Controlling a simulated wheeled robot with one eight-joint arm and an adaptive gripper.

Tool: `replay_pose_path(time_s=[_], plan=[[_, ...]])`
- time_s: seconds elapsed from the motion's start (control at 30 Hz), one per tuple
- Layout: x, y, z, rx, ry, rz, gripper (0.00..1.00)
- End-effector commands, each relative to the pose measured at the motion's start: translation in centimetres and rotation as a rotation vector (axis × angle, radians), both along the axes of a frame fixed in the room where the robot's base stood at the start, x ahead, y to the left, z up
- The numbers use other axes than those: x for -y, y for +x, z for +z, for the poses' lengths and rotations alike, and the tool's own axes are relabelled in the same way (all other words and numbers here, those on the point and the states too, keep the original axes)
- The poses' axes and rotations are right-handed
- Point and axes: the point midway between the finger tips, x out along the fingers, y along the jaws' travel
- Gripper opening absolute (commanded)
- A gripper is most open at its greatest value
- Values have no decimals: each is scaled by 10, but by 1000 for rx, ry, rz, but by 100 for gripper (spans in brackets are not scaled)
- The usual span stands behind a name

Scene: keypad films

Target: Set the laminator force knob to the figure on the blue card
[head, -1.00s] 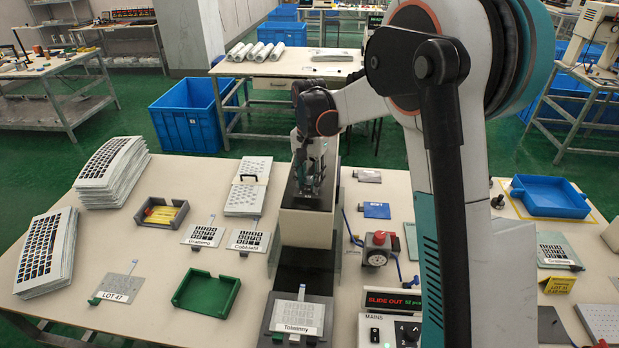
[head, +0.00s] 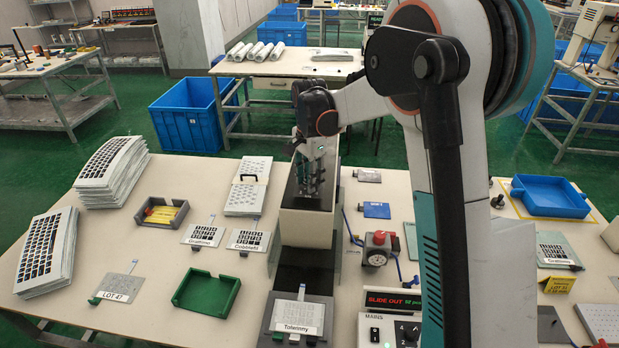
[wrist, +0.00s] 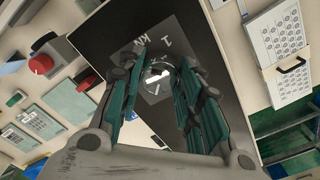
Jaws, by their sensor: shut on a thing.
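The laminator (head: 306,228) is a tall cream box with a dark top, at the middle of the table. In the wrist view, a round metal knob (wrist: 155,76) with a pale mark sits on a grey plate (wrist: 160,95) marked "1" and "kN" on that dark top. My gripper (wrist: 162,68) is over the laminator, its fingers shut on the knob and partly hiding it and its scale. My gripper also shows in the head view (head: 311,195). A small blue card (head: 377,210) lies right of the laminator; its figure is too small to read.
A red button on a grey box (head: 378,245) stands close to the laminator's right side. A green tray (head: 207,293) and labelled keypad films (head: 248,240) lie to its left. A lit display (head: 393,301) stands at the front. A blue tray (head: 550,197) is at the right.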

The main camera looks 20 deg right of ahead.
Motion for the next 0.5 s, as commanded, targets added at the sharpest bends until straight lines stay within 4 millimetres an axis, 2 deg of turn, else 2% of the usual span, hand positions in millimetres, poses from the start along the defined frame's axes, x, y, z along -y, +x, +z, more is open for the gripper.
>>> replay_pose_path(time_s=[0.23, 0.27, 0.33, 0.5], plan=[[0, 1, 0, 1, -1, 0, 9], [0, 1, 0, 1, -1, 0, 37], [0, 1, 0, 1, -1, 1, 53], [0, 0, 0, 1, 0, 1, 54]])
